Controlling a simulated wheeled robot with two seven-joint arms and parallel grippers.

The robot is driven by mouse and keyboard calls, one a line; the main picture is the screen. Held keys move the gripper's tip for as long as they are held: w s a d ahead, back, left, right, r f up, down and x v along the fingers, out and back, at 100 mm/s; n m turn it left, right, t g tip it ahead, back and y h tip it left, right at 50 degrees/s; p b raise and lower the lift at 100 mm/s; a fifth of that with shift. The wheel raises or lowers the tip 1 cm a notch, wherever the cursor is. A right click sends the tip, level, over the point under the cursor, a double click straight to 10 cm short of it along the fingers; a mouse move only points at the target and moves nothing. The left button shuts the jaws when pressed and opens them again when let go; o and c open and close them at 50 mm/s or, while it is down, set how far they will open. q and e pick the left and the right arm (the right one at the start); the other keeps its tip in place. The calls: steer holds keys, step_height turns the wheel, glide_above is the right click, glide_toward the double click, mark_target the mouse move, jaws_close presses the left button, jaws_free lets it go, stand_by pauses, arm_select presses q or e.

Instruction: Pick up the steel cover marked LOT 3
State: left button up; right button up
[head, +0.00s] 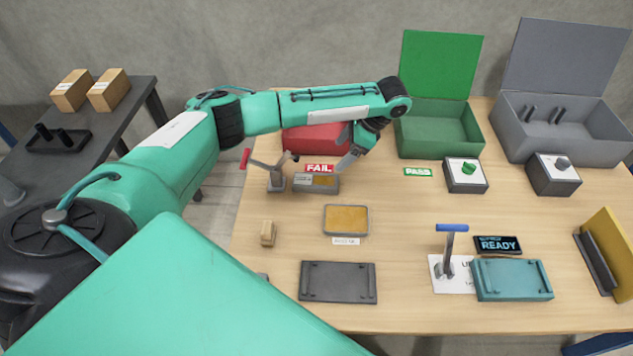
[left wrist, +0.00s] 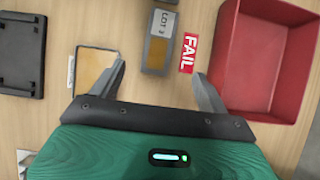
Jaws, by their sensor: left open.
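The steel cover (head: 325,186) is a small grey block with a tan top and a white label, lying on the table just below the red FAIL label. In the left wrist view the cover (left wrist: 154,52) shows LOT 3 on its label at the top. My left gripper (head: 346,154) is open and empty, above the table and beside the cover in the head view. In the left wrist view its fingertips (left wrist: 161,70) are spread to either side of the cover's near end, with nothing between them gripped. My right gripper is not in view.
A red bin (left wrist: 257,110) stands beside the FAIL label (left wrist: 189,52). A red-handled clamp (head: 277,181) stands left of the cover. A tan-topped tray (head: 346,220) and a dark plate (head: 338,283) lie nearer. A green box (head: 428,145) stands to the right.

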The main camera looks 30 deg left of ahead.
arm_select(q)
steer(key=b, duration=0.2)
glide_toward(317, 180)
steer(key=x, duration=0.3)
steer(key=shift+a, duration=0.15)
steer(key=x, duration=0.5)
steer(key=shift+f, duration=0.3)
steer(key=shift+s+a+f, duration=0.1)
steer(key=shift+s+f, duration=0.05)
steer(key=shift+f, duration=0.1)
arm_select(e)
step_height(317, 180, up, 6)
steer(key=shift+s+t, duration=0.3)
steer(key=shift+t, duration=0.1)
arm_select(q)
steer(key=shift+c, duration=0.3)
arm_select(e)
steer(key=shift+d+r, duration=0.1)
arm_select(q)
steer(key=c, duration=1.2)
